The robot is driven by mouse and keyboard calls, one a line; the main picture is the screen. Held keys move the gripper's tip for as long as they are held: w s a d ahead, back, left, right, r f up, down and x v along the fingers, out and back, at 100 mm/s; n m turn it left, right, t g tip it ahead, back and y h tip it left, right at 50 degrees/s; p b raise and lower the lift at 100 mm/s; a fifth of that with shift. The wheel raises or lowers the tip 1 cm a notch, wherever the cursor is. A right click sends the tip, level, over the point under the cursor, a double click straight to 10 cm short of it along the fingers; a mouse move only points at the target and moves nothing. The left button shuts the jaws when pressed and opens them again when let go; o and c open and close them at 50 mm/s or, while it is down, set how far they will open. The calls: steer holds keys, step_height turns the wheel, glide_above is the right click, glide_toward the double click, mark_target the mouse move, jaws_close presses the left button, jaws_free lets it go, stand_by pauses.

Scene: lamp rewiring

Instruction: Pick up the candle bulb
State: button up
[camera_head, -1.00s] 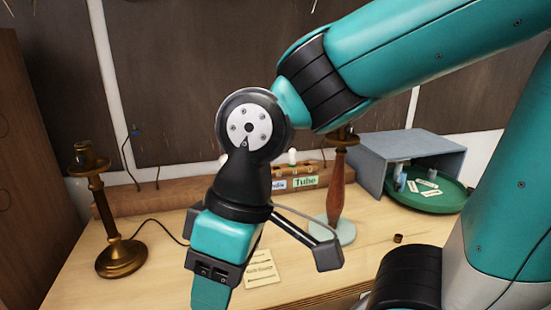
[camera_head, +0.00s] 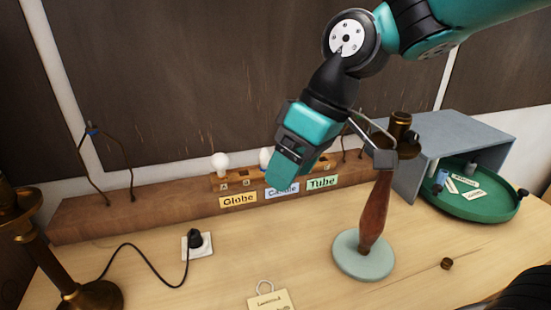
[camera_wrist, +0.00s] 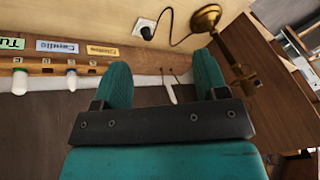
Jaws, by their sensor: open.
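The candle bulb (camera_head: 265,158) stands in the wooden rack above the blue Candle label (camera_head: 282,190). It is partly hidden behind my gripper (camera_head: 287,167) in the head view. In the wrist view the candle bulb (camera_wrist: 71,79), white with a blue band, sits by the Candle label, left of both fingers. My gripper (camera_wrist: 162,80) is open, with its two teal fingers apart and no bulb between them. The globe bulb (camera_head: 221,161) stands at the rack's left slot. In the wrist view the tube bulb (camera_wrist: 20,81) is at the far left.
A brass lamp (camera_head: 60,285) is at the left edge. A green tray (camera_head: 470,207) sits by a grey box (camera_head: 455,130). A plug and socket (camera_head: 197,245) lie on the table. The table's middle is mostly clear.

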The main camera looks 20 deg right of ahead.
steer(key=w+d+n+t, duration=0.1)
steer(key=w+d, duration=0.2)
steer(key=w, duration=1.2)
steer(key=n+t, duration=0.2)
glide_toward(264, 159)
steer(key=shift+y, duration=0.3)
steer(key=w+f+p, duration=0.2)
steer(key=f+p, duration=0.1)
steer(key=w+f+p, duration=0.1)
steer(key=f, duration=0.1)
steer(key=shift+w+a, duration=0.1)
steer(key=shift+a, duration=0.2)
steer(key=shift+p+x, duration=1.9)
steer(key=shift+x, duration=1)
steer(key=shift+a, duration=0.1)
steer(key=shift+c, duration=0.5)
steer(key=shift+r, duration=0.1)
steer(key=c, duration=0.9)
